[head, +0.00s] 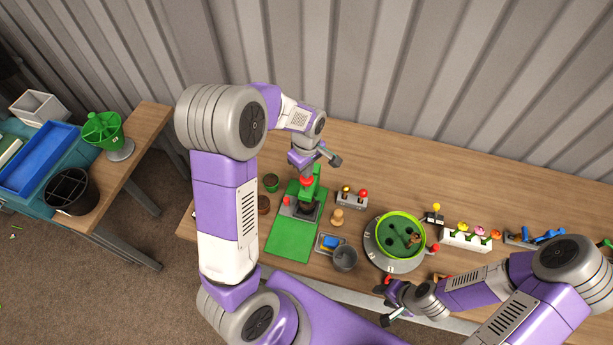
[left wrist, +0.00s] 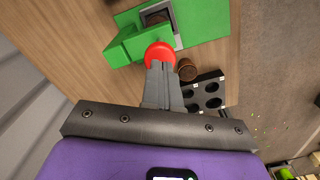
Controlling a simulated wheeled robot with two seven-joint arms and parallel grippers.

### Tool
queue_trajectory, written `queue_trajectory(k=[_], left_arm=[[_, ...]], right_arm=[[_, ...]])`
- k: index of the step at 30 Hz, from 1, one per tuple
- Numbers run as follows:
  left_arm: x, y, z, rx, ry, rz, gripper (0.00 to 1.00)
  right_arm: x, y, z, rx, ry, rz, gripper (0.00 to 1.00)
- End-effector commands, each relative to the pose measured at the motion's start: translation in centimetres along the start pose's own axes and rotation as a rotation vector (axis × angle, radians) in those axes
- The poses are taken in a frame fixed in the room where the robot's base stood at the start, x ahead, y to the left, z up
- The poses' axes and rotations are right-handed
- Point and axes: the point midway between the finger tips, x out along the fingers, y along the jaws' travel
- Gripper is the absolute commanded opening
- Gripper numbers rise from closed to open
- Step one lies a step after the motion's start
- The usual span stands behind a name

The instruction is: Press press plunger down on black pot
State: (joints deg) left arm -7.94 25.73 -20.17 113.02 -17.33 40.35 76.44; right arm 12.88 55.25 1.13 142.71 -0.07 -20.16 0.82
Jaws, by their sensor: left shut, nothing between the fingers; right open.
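The green press (head: 292,228) stands on the table left of centre, with a red plunger knob (head: 306,181) on top. The black pot (head: 306,208) sits under its head, in a grey holder. My left gripper (head: 307,168) is over the knob from above, shut and empty. In the left wrist view its closed fingertips (left wrist: 160,66) overlap the red knob (left wrist: 160,51); I cannot tell whether they touch. The pot shows partly there (left wrist: 156,18), beside the green press arm (left wrist: 125,48). My right gripper (head: 392,303) is open near the table's front edge, away from the press.
A green pot (head: 401,212) stands on a grey turntable (head: 372,251) right of the press. A wooden stamp (head: 338,217), a grey cup (head: 345,259) and a lever box (head: 351,197) stand between them. A small pot (head: 271,182) is left of the press. Flower holders (head: 464,241) line the right.

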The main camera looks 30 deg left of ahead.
Motion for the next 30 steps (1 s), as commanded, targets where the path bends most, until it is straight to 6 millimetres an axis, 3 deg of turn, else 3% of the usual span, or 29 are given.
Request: queue_trajectory(k=[14,30], left_arm=[[0.1,0.0,0.0,0.000,0.000,0.000,0.00],[2.1,0.0,0.0,0.000,0.000,0.000,0.00]], right_arm=[[0.1,0.0,0.0,0.000,0.000,0.000,0.43],[1.6,0.6,-0.1,0.000,0.000,0.000,0.43]])
